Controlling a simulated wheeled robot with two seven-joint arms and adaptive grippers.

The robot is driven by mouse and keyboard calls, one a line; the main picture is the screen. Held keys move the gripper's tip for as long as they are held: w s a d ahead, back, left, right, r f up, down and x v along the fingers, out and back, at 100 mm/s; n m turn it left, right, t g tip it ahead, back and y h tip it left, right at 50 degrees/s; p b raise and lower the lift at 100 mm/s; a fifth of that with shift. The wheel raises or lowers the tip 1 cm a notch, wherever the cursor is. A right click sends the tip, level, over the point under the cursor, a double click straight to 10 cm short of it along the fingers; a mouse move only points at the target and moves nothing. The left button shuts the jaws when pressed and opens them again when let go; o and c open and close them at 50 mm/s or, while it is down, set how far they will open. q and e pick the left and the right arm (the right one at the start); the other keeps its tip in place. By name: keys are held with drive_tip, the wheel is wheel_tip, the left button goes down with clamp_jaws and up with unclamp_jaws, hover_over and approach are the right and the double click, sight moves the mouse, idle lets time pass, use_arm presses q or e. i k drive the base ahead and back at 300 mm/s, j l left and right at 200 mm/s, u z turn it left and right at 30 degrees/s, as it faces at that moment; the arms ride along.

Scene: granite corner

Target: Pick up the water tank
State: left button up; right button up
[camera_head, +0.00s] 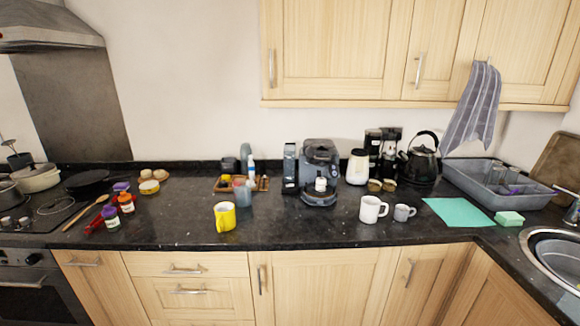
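A dark grey coffee machine (320,157) stands against the back wall near the middle of the counter, with a small white cup (321,184) at its front. A tall, narrow grey container (290,165) stands upright just left of the machine and looks like the water tank. I cannot tell whether it is attached to the machine. Neither of my grippers is in view.
A yellow mug (225,217), a white mug (372,209) and a grey mug (403,213) stand nearer the front edge. A wooden tray with bottles (227,185) lies left of the container. The counter (290,228) is clear in front of the machine.

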sight(290, 162)
drive_tip(key=i+l, duration=0.85)
drive_tip(key=i, duration=0.2)
